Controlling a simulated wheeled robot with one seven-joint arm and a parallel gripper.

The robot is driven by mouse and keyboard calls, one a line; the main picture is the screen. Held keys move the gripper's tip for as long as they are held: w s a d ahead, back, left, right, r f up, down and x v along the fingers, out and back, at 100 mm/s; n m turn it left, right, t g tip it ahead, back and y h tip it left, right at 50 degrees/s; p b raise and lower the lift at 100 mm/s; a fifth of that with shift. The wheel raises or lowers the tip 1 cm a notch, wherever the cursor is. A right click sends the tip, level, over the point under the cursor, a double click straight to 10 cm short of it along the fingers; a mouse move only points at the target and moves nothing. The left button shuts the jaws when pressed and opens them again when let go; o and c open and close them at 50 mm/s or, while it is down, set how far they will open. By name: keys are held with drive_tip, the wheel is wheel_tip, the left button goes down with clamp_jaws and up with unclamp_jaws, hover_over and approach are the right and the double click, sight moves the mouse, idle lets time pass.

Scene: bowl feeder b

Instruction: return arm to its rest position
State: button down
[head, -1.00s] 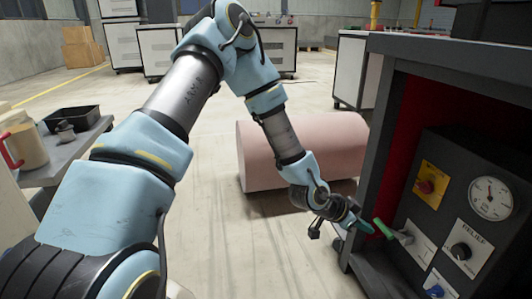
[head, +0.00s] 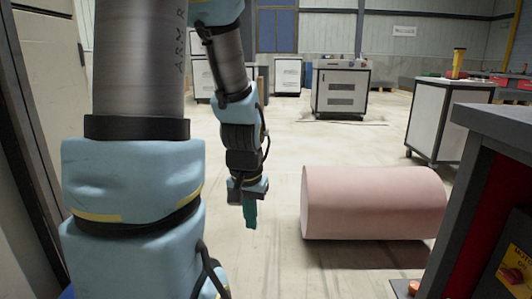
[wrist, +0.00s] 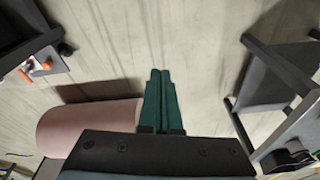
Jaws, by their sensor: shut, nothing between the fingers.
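My gripper (head: 250,215) hangs pointing down at the end of my arm, left of the pink cylinder and above the floor. In the wrist view its green fingers (wrist: 160,92) are together with nothing between them. The arm is blue and grey and fills the left part of the head view. The gripper touches nothing that I can see.
A pink cylinder (head: 375,203) lies on the floor just right of my gripper. A dark machine bench (head: 497,119) stands at the right edge. In the wrist view a grey table (wrist: 285,72) is at the right. White cabinets (head: 340,90) stand behind. The floor between is open.

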drive_tip(key=s+a+r+n+p, duration=0.1)
drive_tip(key=s+a+r+n, duration=0.1)
drive_tip(key=s+a+r, duration=0.15)
wheel_tip(320, 180, up, 37)
drive_tip(key=w+p, duration=0.1)
drive_tip(key=p, duration=3.6)
drive_tip(key=shift+d, duration=0.15)
